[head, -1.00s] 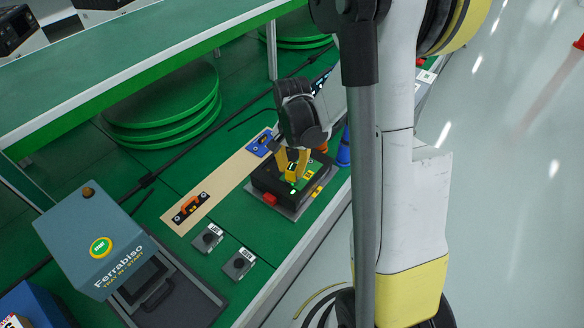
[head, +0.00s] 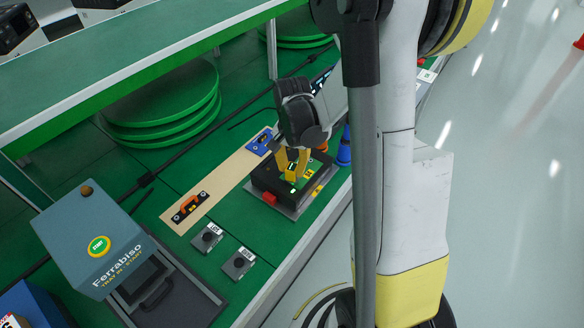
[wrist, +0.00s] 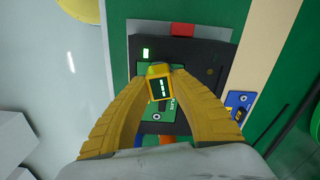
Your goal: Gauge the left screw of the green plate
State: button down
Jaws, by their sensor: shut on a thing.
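My gripper (wrist: 160,78) is shut on a small yellow gauge (wrist: 160,91) with a dark display, its marks too small to read. In the head view my gripper (head: 291,175) points down over a black fixture (head: 259,186). The green plate (wrist: 148,76) lies in this fixture, partly hidden by the gauge and my fingers. One round screw (wrist: 157,116) shows on the plate below the gauge in the wrist view. The other screw is not visible. I cannot tell whether the gauge touches a screw.
The fixture has a red block (head: 270,198) and a lit display (wrist: 145,52). A blue plate (head: 260,146) and a plate with an orange part (head: 189,206) lie on the tan strip. Two small switch boxes (head: 207,238) stand nearby. A grey-blue start box (head: 91,240) stands at left.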

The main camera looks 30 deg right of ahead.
aim_at(292, 167)
jog(key=c, duration=1.2)
grip_release()
jog(key=shift+o, duration=0.2)
notch_tip(292, 167, up, 12)
